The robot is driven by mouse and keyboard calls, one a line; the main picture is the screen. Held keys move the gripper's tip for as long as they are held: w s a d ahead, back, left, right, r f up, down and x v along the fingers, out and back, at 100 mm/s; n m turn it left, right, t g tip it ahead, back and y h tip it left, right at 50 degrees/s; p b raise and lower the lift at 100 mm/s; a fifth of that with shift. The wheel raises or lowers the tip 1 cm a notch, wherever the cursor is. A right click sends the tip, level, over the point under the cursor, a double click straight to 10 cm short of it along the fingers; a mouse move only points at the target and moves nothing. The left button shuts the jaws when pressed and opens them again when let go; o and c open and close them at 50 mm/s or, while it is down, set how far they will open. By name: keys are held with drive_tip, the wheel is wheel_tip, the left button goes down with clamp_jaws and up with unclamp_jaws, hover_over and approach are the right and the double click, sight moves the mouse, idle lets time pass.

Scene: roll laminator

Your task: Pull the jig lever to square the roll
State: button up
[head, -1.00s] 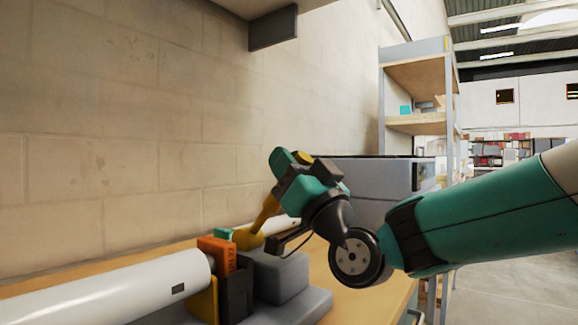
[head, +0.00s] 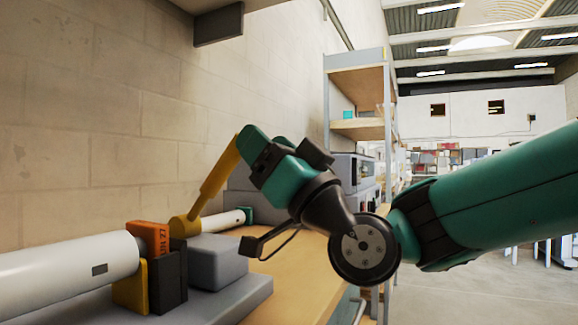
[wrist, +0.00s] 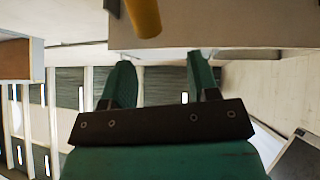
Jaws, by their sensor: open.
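The yellow jig lever (head: 216,183) rises from a round yellow hub beside the white roll and leans up to the right in the head view. My teal gripper (head: 254,148) is at the lever's upper end, just to its right. In the wrist view the two fingers of my gripper (wrist: 160,65) are spread with nothing between them. The rounded end of the lever (wrist: 143,16) shows past the fingertips, nearer the left finger. Contact with the lever is not visible.
A grey stepped block (head: 215,262) and a dark upright piece (head: 168,280) stand beside the lever on the wooden bench (head: 290,272). The wall is close behind. A shelf unit (head: 357,85) stands farther back, with open floor to the right.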

drive_tip(key=shift+s+d+b, duration=0.25)
drive_tip(key=shift+s+d, duration=0.45)
drive_tip(key=shift+d, duration=0.15)
drive_tip(key=shift+s+d+b, duration=0.2)
drive_tip(key=shift+s+d, duration=0.45)
drive_tip(key=shift+d, duration=0.2)
